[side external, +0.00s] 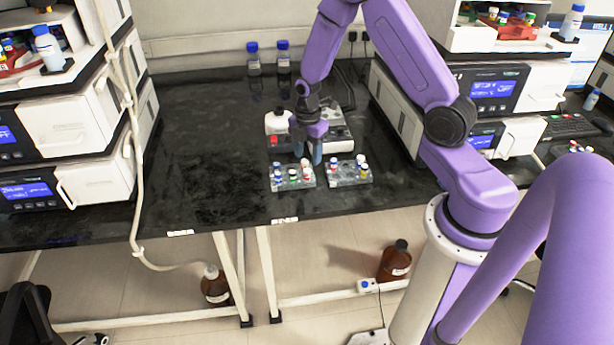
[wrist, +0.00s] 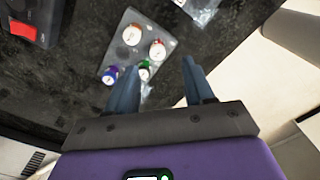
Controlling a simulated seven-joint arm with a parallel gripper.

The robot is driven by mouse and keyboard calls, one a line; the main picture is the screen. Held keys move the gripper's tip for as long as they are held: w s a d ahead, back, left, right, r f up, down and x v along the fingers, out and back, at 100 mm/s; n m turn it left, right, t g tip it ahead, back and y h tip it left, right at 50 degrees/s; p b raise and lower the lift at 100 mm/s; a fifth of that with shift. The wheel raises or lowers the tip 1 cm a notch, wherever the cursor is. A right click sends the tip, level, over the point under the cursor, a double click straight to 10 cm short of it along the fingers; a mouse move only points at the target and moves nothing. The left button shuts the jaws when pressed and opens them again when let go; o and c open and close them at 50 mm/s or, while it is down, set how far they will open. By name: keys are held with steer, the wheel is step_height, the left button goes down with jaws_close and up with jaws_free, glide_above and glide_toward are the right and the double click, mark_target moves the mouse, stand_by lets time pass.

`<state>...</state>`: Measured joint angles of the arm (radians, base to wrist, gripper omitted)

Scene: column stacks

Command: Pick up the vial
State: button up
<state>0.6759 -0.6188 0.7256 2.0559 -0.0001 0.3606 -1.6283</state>
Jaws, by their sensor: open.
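Several small vials with coloured caps stand in two clear racks on the black bench, a left rack (side external: 306,184) and a right rack (side external: 364,180). Which one is the task's vial cannot be told. In the side view my gripper (side external: 308,162) points down, open, above and just behind the racks. In the wrist view my gripper (wrist: 160,66) is open with nothing held. The left finger partly hides the rack's near end.
Two blue-capped bottles (side external: 283,58) are at the back wall. White instruments (side external: 90,120) flank the bench. The bench left of the racks is clear.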

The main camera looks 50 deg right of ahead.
mark_target(307, 170)
steer(key=shift+w+f, duration=0.2)
steer(key=shift+f, duration=2.8)
jaws_close()
